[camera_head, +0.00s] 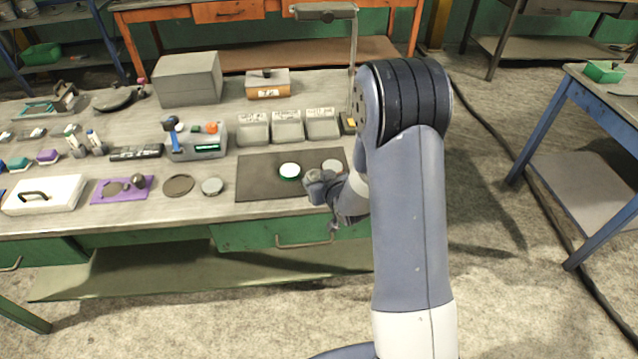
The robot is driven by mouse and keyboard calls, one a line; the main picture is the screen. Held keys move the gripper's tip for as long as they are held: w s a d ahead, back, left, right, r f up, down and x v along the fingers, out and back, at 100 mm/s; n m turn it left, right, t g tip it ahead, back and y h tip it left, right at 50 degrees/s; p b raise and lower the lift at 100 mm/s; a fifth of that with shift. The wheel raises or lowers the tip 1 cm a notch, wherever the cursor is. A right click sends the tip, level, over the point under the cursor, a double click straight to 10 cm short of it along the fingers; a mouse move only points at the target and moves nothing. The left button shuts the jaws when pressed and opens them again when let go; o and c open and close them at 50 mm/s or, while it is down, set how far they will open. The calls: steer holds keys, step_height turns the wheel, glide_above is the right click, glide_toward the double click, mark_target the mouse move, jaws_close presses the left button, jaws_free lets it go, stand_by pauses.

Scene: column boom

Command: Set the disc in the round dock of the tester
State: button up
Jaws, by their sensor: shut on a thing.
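A small disc with a white top and a green rim (290,171) shows over the dark mat, right at the left side of my gripper. My gripper (308,181) is low over the mat and shut on the disc; the fingertips are small and partly hidden by the gripper's body. The tester looks to be the grey box (183,149) with a green-lit display, a blue lever and an orange part, left of the mat and apart from my gripper. I cannot make out its round dock at this size.
The dark mat (255,180) also carries a pale grey round piece (331,165) behind my gripper. Three labelled grey bins (288,127) stand behind the mat. A flat grey round piece (212,186) and a dark ring (178,185) lie left of it. A lamp post (353,50) rises behind.

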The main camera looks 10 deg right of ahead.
steer(key=shift+f, duration=0.75)
steer(key=shift+f, duration=0.2)
steer(key=o, duration=1.2)
steer(key=shift+r, duration=0.15)
